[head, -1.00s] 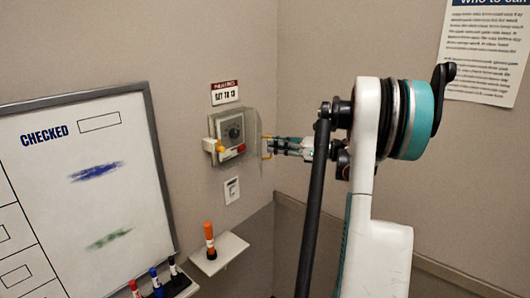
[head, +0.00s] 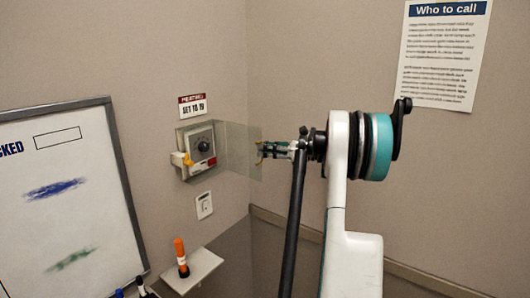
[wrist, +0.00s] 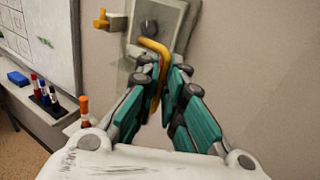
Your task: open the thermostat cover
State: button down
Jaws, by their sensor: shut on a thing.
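The thermostat (head: 200,147) is a grey wall box with a dark round dial (head: 203,146); it also shows at the top of the wrist view (wrist: 133,38). Its clear cover (head: 236,148) stands swung out to the right of the box, leaving the dial uncovered. A yellow-orange handle (wrist: 153,46) is on the cover's free edge. My gripper (head: 262,150) is shut on this handle, right of the box. In the wrist view the fingers (wrist: 165,80) close around the handle, partly hiding its lower part.
A yellow part (head: 182,159) sticks out at the box's lower left. Below, a small shelf (head: 205,268) holds an orange marker (head: 181,257). A whiteboard (head: 90,190) hangs at left. A switch plate (head: 204,205) is under the thermostat. The wall corner lies close to the right.

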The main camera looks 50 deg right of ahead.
jog(key=shift+w+r, duration=0.2)
jog(key=shift+r, duration=0.15)
jog(key=c, duration=1.8)
grip_release()
jog(key=shift+w, duration=0.1)
jog(key=shift+o, duration=0.2)
jog(key=shift+w+a, duration=0.15)
jog(key=shift+a, duration=0.05)
jog(key=shift+d+f, duration=0.1)
jog(key=v, duration=0.7)
jog(key=shift+s+f, duration=0.2)
jog(key=shift+s, duration=0.2)
